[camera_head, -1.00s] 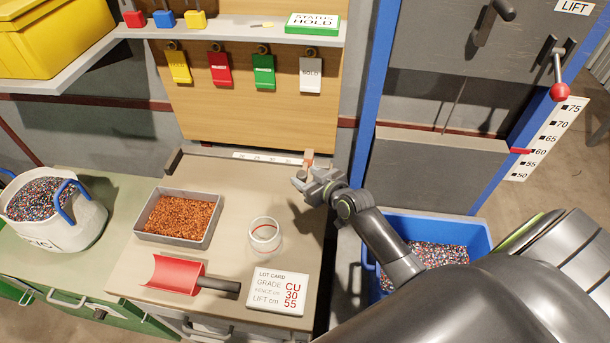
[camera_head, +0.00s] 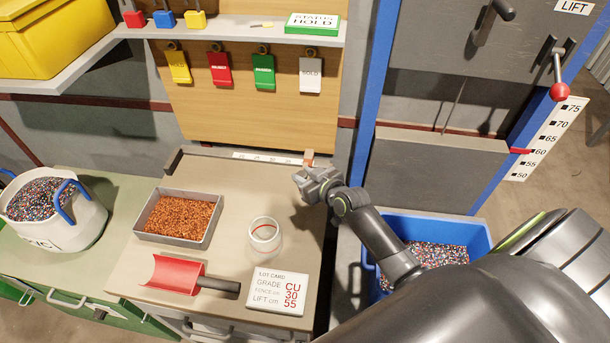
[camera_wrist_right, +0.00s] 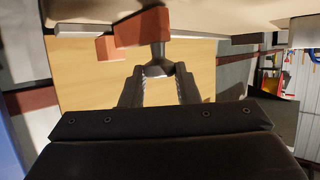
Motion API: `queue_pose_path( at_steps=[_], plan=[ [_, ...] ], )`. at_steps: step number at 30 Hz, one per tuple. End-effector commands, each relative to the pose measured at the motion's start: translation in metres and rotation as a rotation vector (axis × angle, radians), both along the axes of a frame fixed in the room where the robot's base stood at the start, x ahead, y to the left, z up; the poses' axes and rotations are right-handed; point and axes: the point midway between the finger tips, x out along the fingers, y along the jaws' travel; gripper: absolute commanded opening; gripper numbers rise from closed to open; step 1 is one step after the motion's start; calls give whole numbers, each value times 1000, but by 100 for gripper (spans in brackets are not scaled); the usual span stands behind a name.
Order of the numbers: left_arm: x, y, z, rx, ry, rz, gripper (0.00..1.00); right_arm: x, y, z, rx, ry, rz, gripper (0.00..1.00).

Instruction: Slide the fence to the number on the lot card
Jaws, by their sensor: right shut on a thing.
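The lot card (camera_head: 278,292) lies at the bench's front right and reads grade CU, fence 30, lift 55. The fence (camera_head: 309,157) is a small orange-red block at the right end of the pale number scale (camera_head: 262,157) along the bench's back edge. The scale's numbers are too small to read. My right gripper (camera_head: 306,178) is at the fence, on its near side. In the right wrist view, the gripper (camera_wrist_right: 159,75) is shut on the dark knob (camera_wrist_right: 158,58) that sticks out from the orange-red fence (camera_wrist_right: 140,32). My left gripper is not in view.
A tray of copper granules (camera_head: 180,217), a glass jar (camera_head: 265,237) and a red scoop (camera_head: 175,274) stand on the bench in front of the scale. The bench strip just before the scale is clear. A blue bin (camera_head: 480,228) stands to the right.

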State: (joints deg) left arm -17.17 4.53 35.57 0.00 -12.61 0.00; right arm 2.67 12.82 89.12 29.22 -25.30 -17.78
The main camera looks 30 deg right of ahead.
Motion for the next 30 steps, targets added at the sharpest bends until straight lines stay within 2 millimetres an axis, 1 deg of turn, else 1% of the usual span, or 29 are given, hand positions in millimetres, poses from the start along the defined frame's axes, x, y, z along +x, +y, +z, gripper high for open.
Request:
queue_pose_path(
  at_steps=[2,5,9,12,15,19,27,28,30],
  plan=[
    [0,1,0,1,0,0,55,1,2,0,1,0,0,0],
    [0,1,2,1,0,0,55,11,14,1,5,-1,-1,0],
    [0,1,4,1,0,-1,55,33,43,1,7,-2,0,0],
    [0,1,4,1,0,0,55,47,61,1,5,-1,-1,0],
    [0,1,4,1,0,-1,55,56,74,0,4,1,-1,0],
    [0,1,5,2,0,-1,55,61,81,0,2,0,0,0],
    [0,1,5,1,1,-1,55,60,80,0,1,0,1,0],
    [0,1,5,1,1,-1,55,60,80,0,1,0,1,32],
    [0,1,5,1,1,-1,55,60,80,0,1,0,1,41]
  ],
)
